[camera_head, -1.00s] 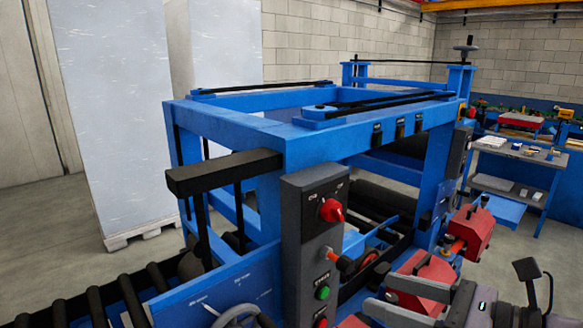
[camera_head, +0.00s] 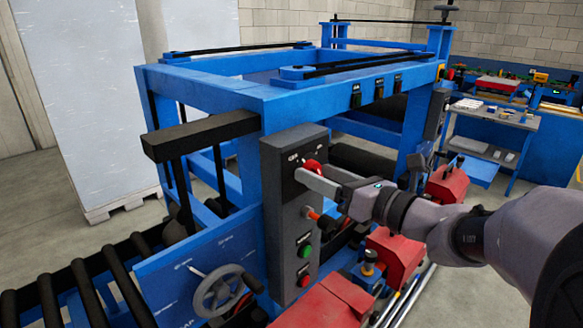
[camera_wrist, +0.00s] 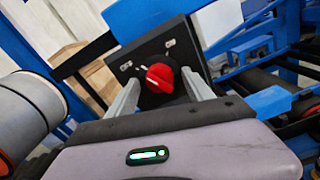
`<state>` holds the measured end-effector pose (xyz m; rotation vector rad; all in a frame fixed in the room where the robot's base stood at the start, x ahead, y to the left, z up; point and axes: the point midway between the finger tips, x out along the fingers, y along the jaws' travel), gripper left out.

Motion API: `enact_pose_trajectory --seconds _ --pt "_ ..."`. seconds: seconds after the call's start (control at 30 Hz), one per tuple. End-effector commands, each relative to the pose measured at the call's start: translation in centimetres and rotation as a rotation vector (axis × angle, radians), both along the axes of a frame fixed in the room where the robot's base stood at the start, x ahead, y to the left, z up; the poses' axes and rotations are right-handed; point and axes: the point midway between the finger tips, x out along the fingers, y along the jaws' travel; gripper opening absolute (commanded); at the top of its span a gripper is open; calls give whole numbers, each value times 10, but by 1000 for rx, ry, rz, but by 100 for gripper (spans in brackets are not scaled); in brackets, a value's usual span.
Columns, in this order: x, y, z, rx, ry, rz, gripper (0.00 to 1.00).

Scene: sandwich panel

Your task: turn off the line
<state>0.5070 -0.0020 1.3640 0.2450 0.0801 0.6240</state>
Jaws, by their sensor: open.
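A grey control panel (camera_head: 290,215) stands on the front of the blue machine frame. Near its top is a red rotary switch (camera_head: 312,166), partly hidden by my gripper in the head view. My gripper (camera_head: 315,178) is at the switch, with its fingers pointing at the panel. In the wrist view the red knob (camera_wrist: 158,77) sits between the two open fingers (camera_wrist: 157,92), with visible space on each side. Below on the panel are an orange-red lever-like knob (camera_head: 318,214), a green button (camera_head: 305,250) and a red button (camera_head: 303,282).
A grey handwheel (camera_head: 222,292) is at the lower left of the panel. Black rollers (camera_head: 85,290) run along the left. Red boxes (camera_head: 395,255) and metal rods lie below my arm. A grey table (camera_head: 490,125) stands behind at right.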

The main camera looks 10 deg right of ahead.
Motion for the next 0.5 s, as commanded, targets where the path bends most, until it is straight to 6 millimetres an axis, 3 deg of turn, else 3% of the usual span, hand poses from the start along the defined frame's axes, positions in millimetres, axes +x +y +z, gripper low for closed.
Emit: enact_pose_trajectory --seconds 0.23,0.5 --pt "1 1 0 0 0 0 60" --pt "1 1 0 -1 -1 0 9"
